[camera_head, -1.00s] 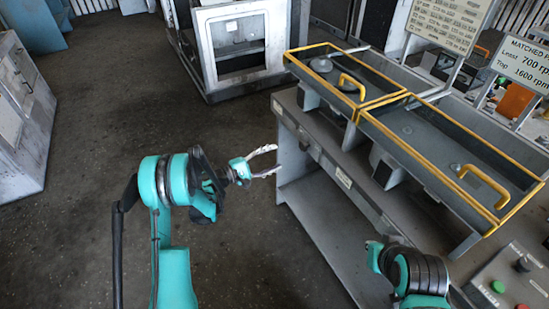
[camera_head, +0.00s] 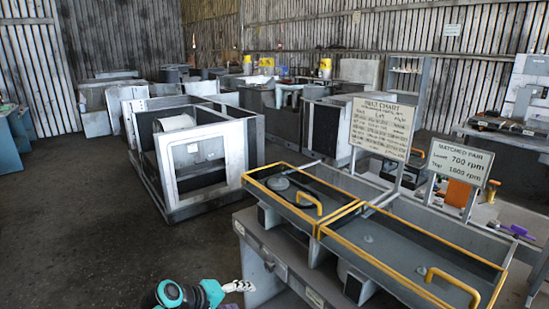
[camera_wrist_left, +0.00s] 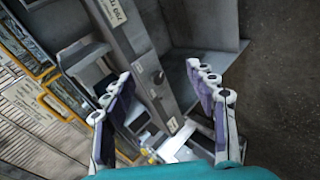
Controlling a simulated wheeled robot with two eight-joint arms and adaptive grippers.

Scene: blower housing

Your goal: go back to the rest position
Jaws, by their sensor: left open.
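My left gripper (camera_head: 236,288) shows at the bottom of the head view, left of the grey workbench (camera_head: 262,262). In the left wrist view its two fingers (camera_wrist_left: 165,105) are spread apart with nothing between them. The bench front with its label and dark knob lies beyond the fingers in that view. My right gripper is not in any current frame.
Two yellow-edged trays (camera_head: 340,236) with yellow handles sit on the bench. A belt chart sign (camera_head: 382,125) and a matched pair sign (camera_head: 460,160) stand behind them. A white-framed housing (camera_head: 205,165) stands behind on the floor. The floor at left (camera_head: 70,220) is clear.

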